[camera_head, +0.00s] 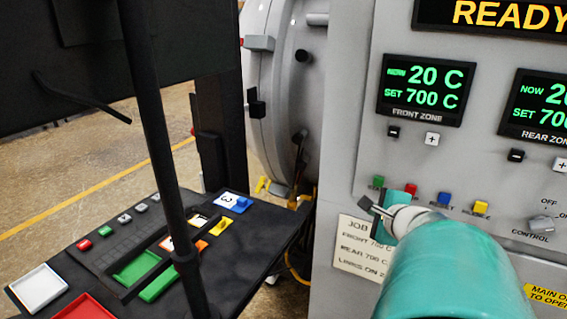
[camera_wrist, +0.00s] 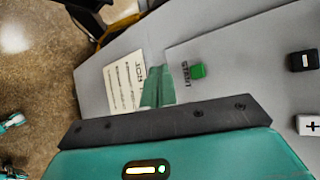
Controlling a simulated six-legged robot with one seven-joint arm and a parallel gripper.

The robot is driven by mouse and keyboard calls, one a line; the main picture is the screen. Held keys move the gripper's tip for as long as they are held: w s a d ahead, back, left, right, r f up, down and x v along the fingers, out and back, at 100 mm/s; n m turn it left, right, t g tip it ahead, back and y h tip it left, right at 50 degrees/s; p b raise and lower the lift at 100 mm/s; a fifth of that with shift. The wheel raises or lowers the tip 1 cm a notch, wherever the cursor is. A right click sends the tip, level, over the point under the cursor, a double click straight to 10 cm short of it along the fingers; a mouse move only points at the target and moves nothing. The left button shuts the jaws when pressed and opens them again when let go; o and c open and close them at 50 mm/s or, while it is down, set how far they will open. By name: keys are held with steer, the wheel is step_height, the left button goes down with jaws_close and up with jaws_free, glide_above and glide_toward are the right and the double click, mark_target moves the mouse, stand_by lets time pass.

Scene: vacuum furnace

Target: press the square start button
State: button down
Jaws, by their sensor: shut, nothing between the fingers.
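The square green start button (camera_head: 378,182) is at the left end of the button row on the grey furnace panel. It also shows in the wrist view (camera_wrist: 198,71), beside its START label. My gripper (camera_head: 399,196) is in front of the panel, just right of and below the button in the head view. In the wrist view its teal fingers (camera_wrist: 157,86) are shut together and empty, to the left of the button and apart from it in the picture. I cannot tell how far the fingertips are from the panel. My arm hides part of the panel.
Red (camera_head: 411,188), blue (camera_head: 444,198) and yellow (camera_head: 481,207) buttons continue the row to the right. A job card (camera_head: 357,250) is below the start button. A CONTROL knob (camera_head: 541,223) is farther right. A dark bench (camera_head: 258,236) with coloured trays stands at left, behind a black post (camera_head: 160,150).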

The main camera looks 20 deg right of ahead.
mark_target(374, 185)
steer(key=shift+w+d, duration=1.4)
steer(key=shift+d, duration=0.3)
steer(key=shift+w+d, duration=1.4)
steer(key=shift+d, duration=0.3)
steer(key=shift+w+d, duration=0.25)
steer(key=shift+d, duration=0.1)
steer(key=shift+w+d, duration=0.3)
stand_by(0.4)
steer(key=shift+s+a, duration=0.55)
steer(key=shift+a, duration=0.1)
steer(key=shift+s+a, duration=0.1)
steer(key=s+a, duration=0.1)
steer(key=a, duration=0.1)
steer(key=s+a, duration=0.1)
steer(key=s, duration=0.1)
steer(key=shift+a, duration=0.4)
